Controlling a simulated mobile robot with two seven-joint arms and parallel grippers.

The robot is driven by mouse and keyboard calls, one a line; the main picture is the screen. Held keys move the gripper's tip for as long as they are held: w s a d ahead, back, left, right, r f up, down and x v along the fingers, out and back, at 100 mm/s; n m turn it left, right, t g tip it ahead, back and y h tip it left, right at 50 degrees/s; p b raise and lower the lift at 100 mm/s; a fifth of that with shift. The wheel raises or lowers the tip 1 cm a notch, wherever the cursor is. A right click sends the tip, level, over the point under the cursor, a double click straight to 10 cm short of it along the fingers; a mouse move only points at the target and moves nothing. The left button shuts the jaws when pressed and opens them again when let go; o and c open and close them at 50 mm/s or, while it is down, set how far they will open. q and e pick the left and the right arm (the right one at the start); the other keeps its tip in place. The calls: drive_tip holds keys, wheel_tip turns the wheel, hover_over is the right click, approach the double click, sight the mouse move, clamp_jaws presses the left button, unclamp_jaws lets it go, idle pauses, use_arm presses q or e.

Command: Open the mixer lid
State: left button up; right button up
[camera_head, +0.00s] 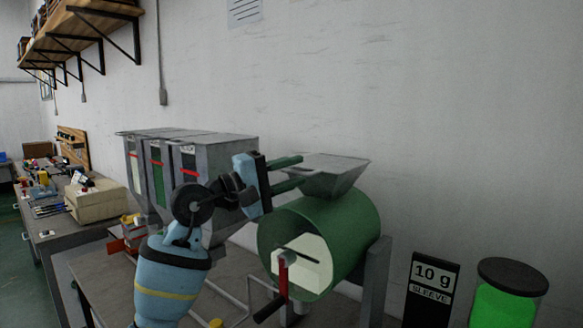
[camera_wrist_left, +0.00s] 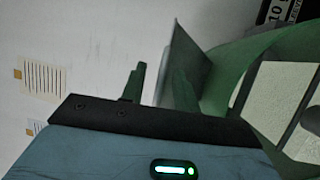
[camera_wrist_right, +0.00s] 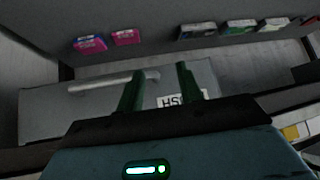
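The mixer (camera_head: 365,215) is a green drum lying on its side on the bench, with a crank at its front. A grey hopper (camera_head: 330,183) stands on the drum, and its flat top, which looks like the lid (camera_head: 335,162), appears closed. My left gripper (camera_head: 301,171) is at the left side of the hopper, fingers apart and pointing at it. In the left wrist view a grey plate of the hopper (camera_wrist_left: 182,65) shows close to the fingers; contact cannot be told. My right gripper (camera_wrist_right: 158,85) is open and empty, seen only in its own wrist view.
Grey bins (camera_head: 225,150) with coloured windows stand behind my left arm. A black sleeve sign (camera_head: 432,285) and a green-filled jar (camera_head: 508,295) are at the right. A grey drawer front (camera_wrist_right: 75,100) with a handle is before my right gripper.

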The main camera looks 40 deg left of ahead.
use_arm(q)
drive_tip(key=shift+w+d, duration=0.2)
drive_tip(key=shift+w, duration=0.2)
drive_tip(key=shift+c, duration=0.3)
clamp_jaws()
drive_tip(key=shift+r, duration=0.1)
